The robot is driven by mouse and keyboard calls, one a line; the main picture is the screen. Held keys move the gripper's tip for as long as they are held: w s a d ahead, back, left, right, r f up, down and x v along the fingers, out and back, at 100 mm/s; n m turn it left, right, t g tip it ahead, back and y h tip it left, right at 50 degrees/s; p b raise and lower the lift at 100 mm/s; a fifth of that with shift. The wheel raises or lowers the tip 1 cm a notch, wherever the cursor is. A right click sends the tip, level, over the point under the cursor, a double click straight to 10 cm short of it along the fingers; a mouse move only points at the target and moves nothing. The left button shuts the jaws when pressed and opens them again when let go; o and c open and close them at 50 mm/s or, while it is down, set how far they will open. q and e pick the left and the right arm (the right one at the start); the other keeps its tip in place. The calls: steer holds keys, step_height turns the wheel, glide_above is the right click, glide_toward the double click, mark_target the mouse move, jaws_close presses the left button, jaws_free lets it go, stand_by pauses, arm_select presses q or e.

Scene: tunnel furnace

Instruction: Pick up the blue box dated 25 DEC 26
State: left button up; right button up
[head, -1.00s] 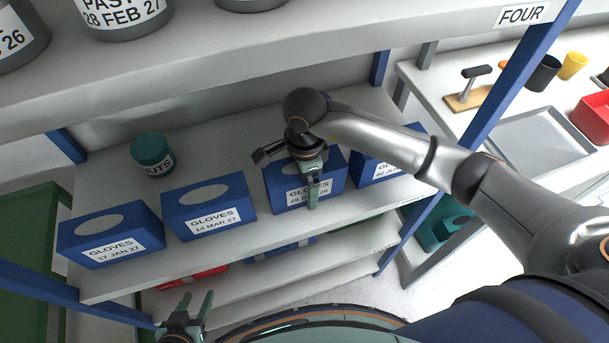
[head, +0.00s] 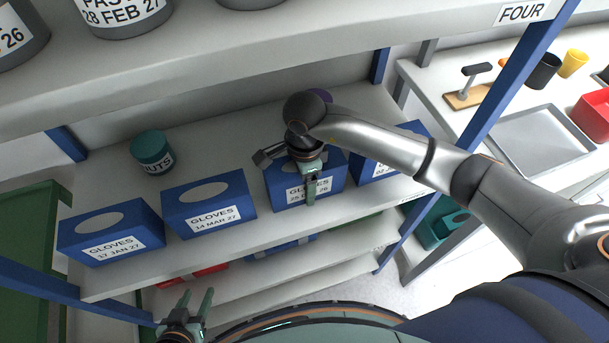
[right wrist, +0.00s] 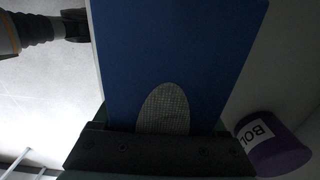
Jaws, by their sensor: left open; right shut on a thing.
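The blue gloves box dated 25 DEC 26 (head: 283,190) stands on the middle shelf, its label partly covered by my right gripper. My right gripper (head: 309,181) comes down over the box from above, shut on it, with one finger in front of the label. In the right wrist view the blue box (right wrist: 175,60) fills the middle, its oval opening close to the gripper (right wrist: 160,150). My left gripper (head: 195,308) is open and empty, low in front of the shelves.
Blue gloves boxes dated 17 JAN 27 (head: 85,250) and 14 MAR 27 (head: 182,225) stand to the left, and another blue box (head: 374,172) close on the right. A teal nuts jar (head: 151,148) stands behind. A purple jar (right wrist: 275,150) stands near the held box.

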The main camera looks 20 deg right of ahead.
jaws_close()
steer(key=shift+r, duration=0.1)
